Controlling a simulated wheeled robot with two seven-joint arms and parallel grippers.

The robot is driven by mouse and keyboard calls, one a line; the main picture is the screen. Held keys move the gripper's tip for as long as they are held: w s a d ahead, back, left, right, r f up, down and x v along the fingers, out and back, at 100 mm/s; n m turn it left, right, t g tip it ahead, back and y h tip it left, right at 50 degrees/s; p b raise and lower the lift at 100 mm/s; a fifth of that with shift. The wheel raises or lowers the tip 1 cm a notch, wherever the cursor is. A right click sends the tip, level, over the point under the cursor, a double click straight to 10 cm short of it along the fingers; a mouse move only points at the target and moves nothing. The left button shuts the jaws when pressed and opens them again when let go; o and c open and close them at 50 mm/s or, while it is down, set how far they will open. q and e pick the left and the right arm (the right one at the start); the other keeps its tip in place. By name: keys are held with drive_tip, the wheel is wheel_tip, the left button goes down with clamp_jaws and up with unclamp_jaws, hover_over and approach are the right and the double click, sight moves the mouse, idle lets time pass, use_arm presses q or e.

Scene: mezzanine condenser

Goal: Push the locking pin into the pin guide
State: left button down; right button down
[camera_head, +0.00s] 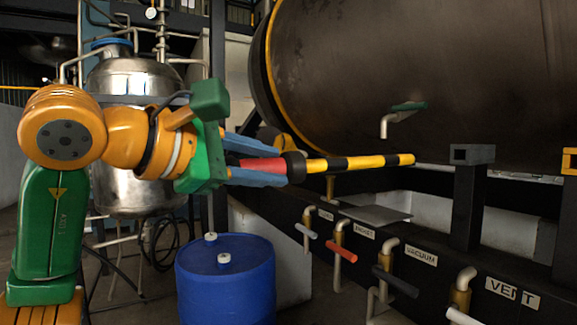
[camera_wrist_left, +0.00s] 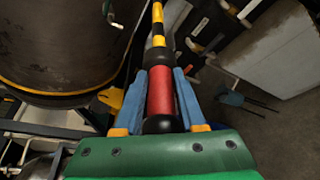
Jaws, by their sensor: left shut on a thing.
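The locking pin (camera_head: 340,163) has a red grip, a black collar and a yellow-and-black striped shaft. My left gripper (camera_head: 278,167) is shut on its red grip, one blue finger on each side. The shaft points right, nearly level. The left wrist view shows the red grip (camera_wrist_left: 160,92) between the fingers, with the striped shaft pointing away. A dark square-mouthed block on a post (camera_head: 472,154), which looks like the pin guide, stands right of the pin's tip. A gap shows between them in the head view; their depth difference is hard to tell. My right gripper is not in view.
A large dark tank (camera_head: 430,70) hangs above and behind the pin. Below it, a black rail (camera_head: 420,252) carries several valve handles and labels. An orange bracket (camera_head: 569,161) stands at the far right. A blue drum (camera_head: 226,285) stands below my left gripper.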

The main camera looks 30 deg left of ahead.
use_arm(q)
drive_tip(key=s+a+p, duration=0.3)
drive_tip(key=s+a, duration=0.4)
drive_tip(key=s, duration=0.6)
drive_tip(key=shift+s+a, duration=0.2)
